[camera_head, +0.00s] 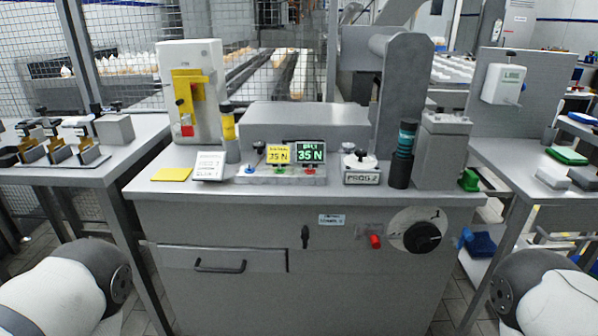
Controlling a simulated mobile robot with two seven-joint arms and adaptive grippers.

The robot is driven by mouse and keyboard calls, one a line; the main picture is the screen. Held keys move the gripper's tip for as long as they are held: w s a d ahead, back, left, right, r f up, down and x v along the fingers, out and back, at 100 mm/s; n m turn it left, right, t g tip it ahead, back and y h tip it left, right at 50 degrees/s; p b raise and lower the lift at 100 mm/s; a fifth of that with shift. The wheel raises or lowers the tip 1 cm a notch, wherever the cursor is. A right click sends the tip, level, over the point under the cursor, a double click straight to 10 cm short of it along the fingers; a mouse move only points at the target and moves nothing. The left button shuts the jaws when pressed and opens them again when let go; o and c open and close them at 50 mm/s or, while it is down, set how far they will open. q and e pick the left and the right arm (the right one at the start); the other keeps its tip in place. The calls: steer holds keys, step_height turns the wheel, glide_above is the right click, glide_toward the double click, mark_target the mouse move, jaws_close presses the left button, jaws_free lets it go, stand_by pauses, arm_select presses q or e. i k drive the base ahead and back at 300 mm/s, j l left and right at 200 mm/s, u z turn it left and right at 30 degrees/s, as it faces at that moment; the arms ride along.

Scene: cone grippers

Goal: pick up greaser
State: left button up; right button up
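No thing here is clearly marked as the greaser, and I cannot tell which one it is. A yellow and dark upright cylinder (229,130) stands at the left of the grey cabinet top, beside the white and yellow device. A dark upright cylinder with teal bands (403,152) stands at the right of the same top, in front of a grey column. Only rounded white and dark links of my two arms show, at the bottom left and bottom right corners. Both grippers are outside the picture.
The grey cabinet (320,240) stands in the middle, with a drawer handle (220,266) and a round dial (418,230) on its front. A yellow pad (172,174), a white sign (209,166) and two lit displays (307,152) stand on top. Side tables flank it.

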mark_target(227, 107)
steer(key=i+j+z, duration=0.15)
steer(key=j+z, duration=0.2)
steer(key=j, duration=0.55)
steer(key=j+z, duration=0.35)
steer(key=j, duration=0.6)
steer(key=i, duration=0.05)
